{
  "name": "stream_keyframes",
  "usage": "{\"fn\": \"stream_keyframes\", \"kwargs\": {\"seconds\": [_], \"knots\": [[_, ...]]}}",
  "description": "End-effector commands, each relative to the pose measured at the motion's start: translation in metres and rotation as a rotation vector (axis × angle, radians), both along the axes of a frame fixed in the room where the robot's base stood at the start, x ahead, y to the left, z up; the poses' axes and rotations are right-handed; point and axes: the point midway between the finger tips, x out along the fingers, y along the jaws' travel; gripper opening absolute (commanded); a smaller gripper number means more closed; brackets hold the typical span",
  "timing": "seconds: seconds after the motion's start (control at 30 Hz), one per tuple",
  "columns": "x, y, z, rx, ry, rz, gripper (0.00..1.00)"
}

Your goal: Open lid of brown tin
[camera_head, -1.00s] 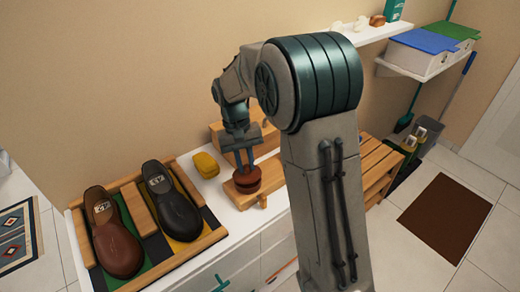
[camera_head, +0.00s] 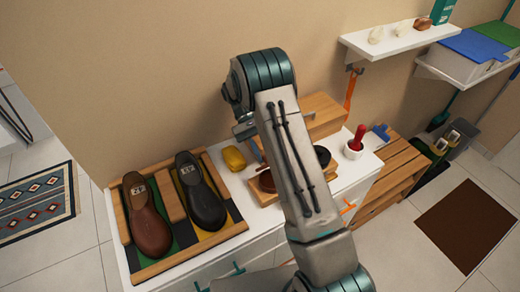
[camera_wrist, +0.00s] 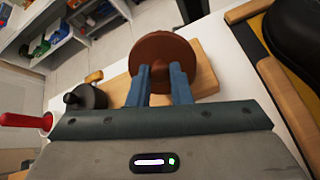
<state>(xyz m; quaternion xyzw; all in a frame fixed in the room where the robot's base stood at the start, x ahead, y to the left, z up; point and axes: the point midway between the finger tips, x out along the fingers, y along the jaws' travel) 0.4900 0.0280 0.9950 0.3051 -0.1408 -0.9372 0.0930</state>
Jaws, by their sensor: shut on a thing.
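A reddish-brown round thing, the brown tin or its lid (camera_wrist: 165,50), fills the top middle of the wrist view. My gripper (camera_wrist: 160,78) has its blue fingers shut on it. In the head view, a brown round part of the tin (camera_head: 266,181) shows on the wooden board (camera_head: 262,197), just left of my arm. My arm hides the rest of it and my fingertips there. I cannot tell whether the lid is apart from the tin.
A black tin (camera_head: 322,157) and a red-handled tool in a white cup (camera_head: 354,148) stand to the right. A yellow thing (camera_head: 233,158) and a shoe tray (camera_head: 190,255) lie to the left. A wooden box (camera_head: 318,116) stands behind.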

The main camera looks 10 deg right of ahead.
Motion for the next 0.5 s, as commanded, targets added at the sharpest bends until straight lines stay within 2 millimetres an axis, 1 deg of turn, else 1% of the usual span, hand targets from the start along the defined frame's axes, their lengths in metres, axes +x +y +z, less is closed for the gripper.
{"fn": "stream_keyframes", "kwargs": {"seconds": [0.2,0.5], "knots": [[0.0010,0.0002,-0.0001,-0.009,0.033,-0.002,0.00],[0.0009,-0.0006,-0.0005,-0.011,0.039,-0.004,0.00]]}}
